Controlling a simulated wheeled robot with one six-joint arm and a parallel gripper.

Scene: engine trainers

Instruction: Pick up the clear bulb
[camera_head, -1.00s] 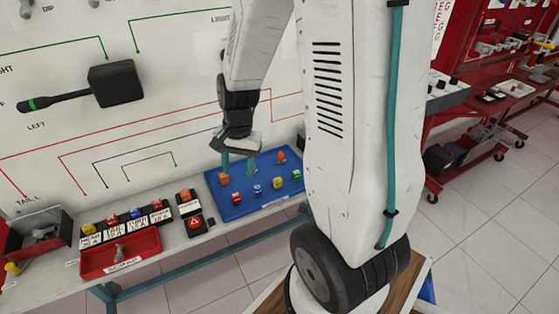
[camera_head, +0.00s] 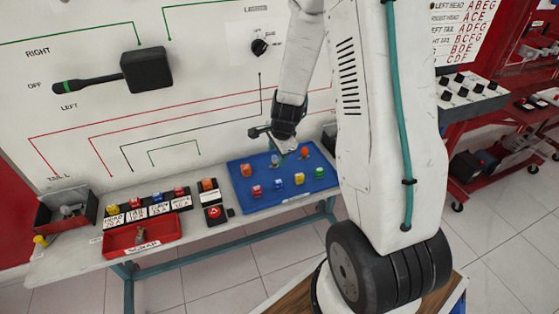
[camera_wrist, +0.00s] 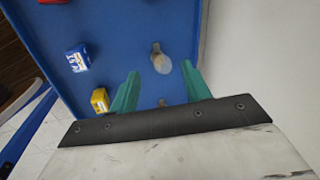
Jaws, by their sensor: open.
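The clear bulb (camera_wrist: 161,62) lies on the blue tray (camera_wrist: 128,22) in the wrist view, with a brass end and a pale glass end. It also shows small in the head view (camera_head: 275,160), towards the tray's back. My gripper (camera_wrist: 160,70) is open and empty. Its two teal fingers lie either side of the bulb's line in the picture, with the glass end near the tips. I cannot tell the height between fingers and bulb. In the head view my gripper (camera_head: 284,134) hangs over the back of the tray.
An orange bulb (camera_head: 304,152) stands right of the clear one. Blue (camera_wrist: 77,58) and yellow (camera_wrist: 100,101) fuses lie left of my fingers. A small brass piece (camera_wrist: 162,102) shows between the finger bases. A red bin (camera_head: 143,236) stands left on the bench; the wiring panel rises behind.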

